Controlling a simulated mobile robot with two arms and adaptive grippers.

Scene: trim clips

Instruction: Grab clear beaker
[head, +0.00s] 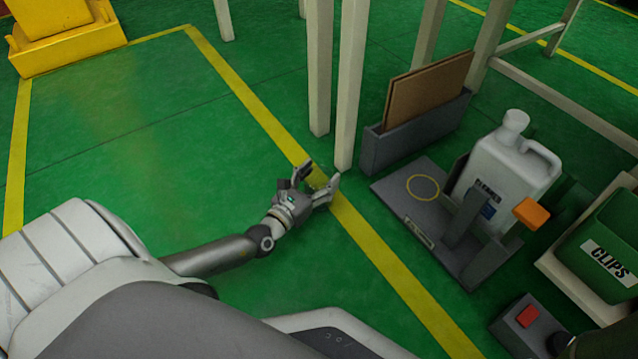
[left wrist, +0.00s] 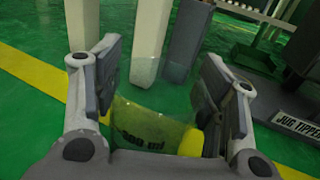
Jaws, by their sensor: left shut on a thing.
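My left gripper (head: 318,182) is out over the green floor by the yellow line, at the end of my left arm. In the left wrist view its two fingers (left wrist: 165,100) stand on either side of a clear beaker (left wrist: 150,128), shut on it. The beaker is see-through, with dark "ml" lettering on its near side, and the floor and yellow line show through it. In the head view the beaker is hard to make out between the fingers. My right gripper is not in view.
A grey stand (head: 407,190) with a yellow ring holds a white jug (head: 503,170) labelled CLEANER. A grey holder (head: 388,150) with brown boards stands behind it. A green CLIPS bin (head: 580,245) is at right. White table legs (head: 349,80) rise just beyond my gripper.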

